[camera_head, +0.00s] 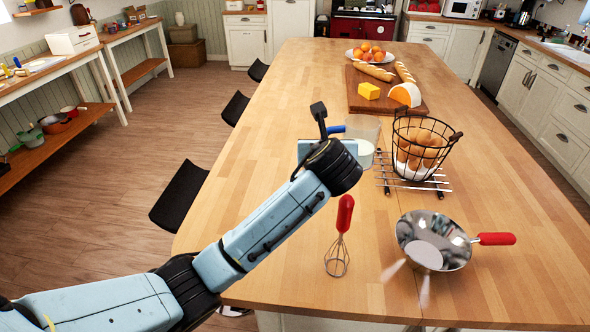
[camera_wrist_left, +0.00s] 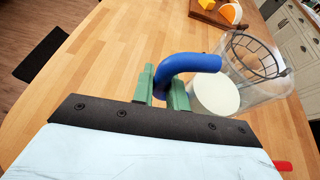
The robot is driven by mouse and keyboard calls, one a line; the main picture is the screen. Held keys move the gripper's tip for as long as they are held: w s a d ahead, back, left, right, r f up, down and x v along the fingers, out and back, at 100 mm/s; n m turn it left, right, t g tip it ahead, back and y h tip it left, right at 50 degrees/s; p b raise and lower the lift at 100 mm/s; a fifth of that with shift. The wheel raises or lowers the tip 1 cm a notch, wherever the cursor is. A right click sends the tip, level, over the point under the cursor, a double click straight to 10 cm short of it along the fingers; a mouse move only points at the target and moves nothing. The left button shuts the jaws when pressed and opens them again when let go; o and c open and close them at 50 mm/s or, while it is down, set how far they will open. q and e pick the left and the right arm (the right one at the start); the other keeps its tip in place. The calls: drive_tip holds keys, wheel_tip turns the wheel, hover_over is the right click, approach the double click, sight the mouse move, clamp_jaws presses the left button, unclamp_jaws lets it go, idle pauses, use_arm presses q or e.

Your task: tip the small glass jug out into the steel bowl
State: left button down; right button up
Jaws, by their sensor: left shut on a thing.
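The small glass jug (camera_head: 364,138) is clear, with a blue handle and white contents low inside. It also shows in the wrist view (camera_wrist_left: 255,88). My left gripper (camera_wrist_left: 164,88) is shut on the blue handle, its green fingers on either side. In the head view the gripper and wrist hide part of the jug. It looks roughly upright; whether its base touches the table is unclear. The steel bowl (camera_head: 452,243), with a red handle, sits on the island nearer me, to the right of and apart from the jug. My right gripper is not in view.
A wire basket of eggs (camera_head: 424,150) on a metal rack (camera_head: 437,186) is close to the jug's right. A board (camera_head: 372,104) with bread and cheese lies beyond. The left part of the island is clear.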

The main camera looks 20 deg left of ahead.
use_arm(q)
drive_tip(key=s+d+f+m+h, duration=0.2)
drive_tip(key=s+d+h, duration=0.1)
drive_tip(key=d, duration=1.4)
drive_tip(key=s+d+f, duration=0.7)
drive_tip(key=d+f, duration=0.1)
drive_tip(key=shift+s+f, duration=0.15)
drive_tip(key=shift+s, duration=0.05)
drive_tip(key=shift+f, duration=0.15)
